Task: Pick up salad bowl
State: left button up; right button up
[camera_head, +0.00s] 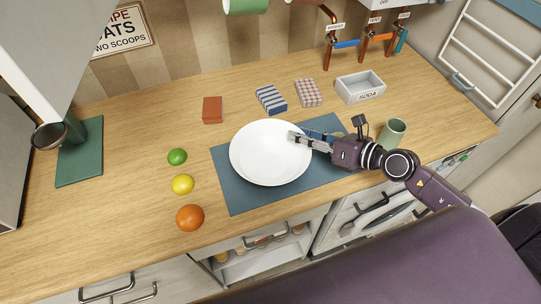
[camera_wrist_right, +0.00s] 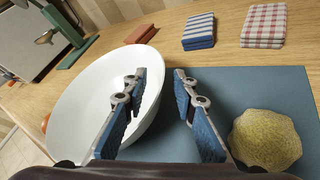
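The white salad bowl (camera_head: 262,155) stands upright and empty on a blue-grey mat (camera_head: 240,200) on the wooden counter. It also shows in the right wrist view (camera_wrist_right: 80,95), at the left. My right gripper (camera_head: 297,137) reaches in from the right to the bowl's right rim. In the right wrist view my right gripper (camera_wrist_right: 160,75) is open, with its left finger over the bowl's inside and its right finger outside, over the mat. I cannot tell whether either finger touches the rim. My left gripper is not in view.
A yellowish lumpy thing (camera_wrist_right: 266,139) lies on the mat right of the gripper. A green cup (camera_head: 391,132) stands behind my right wrist. A lime (camera_head: 177,157), lemon (camera_head: 183,184) and orange (camera_head: 190,217) lie left of the mat. Folded cloths (camera_head: 271,99) and a tray (camera_head: 360,88) are behind.

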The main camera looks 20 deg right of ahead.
jog(key=shift+x, duration=1.2)
jog(key=shift+c, duration=0.3)
grip_shut()
jog(key=shift+r, duration=0.1)
